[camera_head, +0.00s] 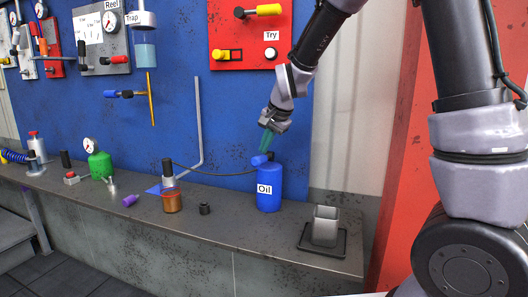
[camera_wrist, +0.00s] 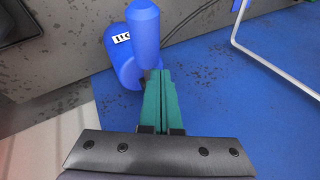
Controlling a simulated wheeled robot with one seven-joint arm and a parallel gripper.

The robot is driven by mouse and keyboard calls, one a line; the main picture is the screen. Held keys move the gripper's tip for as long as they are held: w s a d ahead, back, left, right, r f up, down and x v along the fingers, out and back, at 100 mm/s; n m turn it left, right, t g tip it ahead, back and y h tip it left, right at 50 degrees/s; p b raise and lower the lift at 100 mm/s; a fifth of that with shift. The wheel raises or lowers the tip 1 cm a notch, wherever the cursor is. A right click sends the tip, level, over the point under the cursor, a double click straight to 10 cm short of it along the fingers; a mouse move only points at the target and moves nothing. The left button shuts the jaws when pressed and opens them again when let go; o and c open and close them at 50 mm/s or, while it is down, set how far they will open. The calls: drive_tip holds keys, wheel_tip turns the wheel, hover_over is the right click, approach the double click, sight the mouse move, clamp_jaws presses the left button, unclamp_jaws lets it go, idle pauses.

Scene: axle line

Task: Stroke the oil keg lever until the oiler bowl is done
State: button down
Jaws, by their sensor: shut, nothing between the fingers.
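The blue oil keg (camera_head: 268,190) with a white "Oil" label stands upright on the bench. Its blue lever (camera_head: 259,160) sticks out at the top left of the keg. In the wrist view the lever (camera_wrist: 143,30) is a blue rounded cylinder in front of the keg (camera_wrist: 120,70). My gripper (camera_head: 266,146), with green fingers, points down just above the lever. The fingers (camera_wrist: 157,75) are shut and empty, close to the lever's end; I cannot tell if they touch. An amber bowl (camera_head: 172,203) under a black-topped unit, likely the oiler bowl, stands left of the keg; its level is unclear.
A dark hose (camera_head: 215,174) runs from the keg toward the oiler. A grey square container (camera_head: 325,226) stands in a black tray right of the keg. A small black cup (camera_head: 205,209) and a bent grey rod (camera_head: 198,120) are to the left. A red panel (camera_head: 245,50) hangs above.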

drive_tip(key=shift+s+a+f, duration=0.1)
drive_tip(key=shift+s+f, duration=0.1)
drive_tip(key=shift+f, duration=0.3)
drive_tip(key=shift+s+a+f, duration=0.1)
drive_tip(key=shift+s+f, duration=0.05)
drive_tip(key=shift+f, duration=0.3)
idle(0.9)
drive_tip(key=shift+r, duration=0.1)
drive_tip(key=shift+w+d+r, duration=0.1)
drive_tip(key=shift+w+r, duration=0.15)
drive_tip(key=shift+r, duration=0.6)
drive_tip(key=shift+w+d+r, duration=0.1)
drive_tip(key=shift+w+r, duration=0.15)
drive_tip(key=shift+r, duration=0.55)
drive_tip(key=shift+w+d+r, duration=0.1)
drive_tip(key=shift+w+r, duration=0.1)
drive_tip(key=shift+r, duration=0.3)
drive_tip(key=shift+w+d+r, duration=0.1)
drive_tip(key=shift+w+r, duration=0.15)
drive_tip(key=shift+r, duration=0.55)
drive_tip(key=shift+w+d+r, duration=0.15)
drive_tip(key=shift+w+r, duration=0.15)
drive_tip(key=shift+r, duration=0.45)
drive_tip(key=shift+w+d+r, duration=0.1)
drive_tip(key=shift+w+r, duration=0.15)
drive_tip(key=shift+r, duration=0.55)
drive_tip(key=shift+d, duration=0.1)
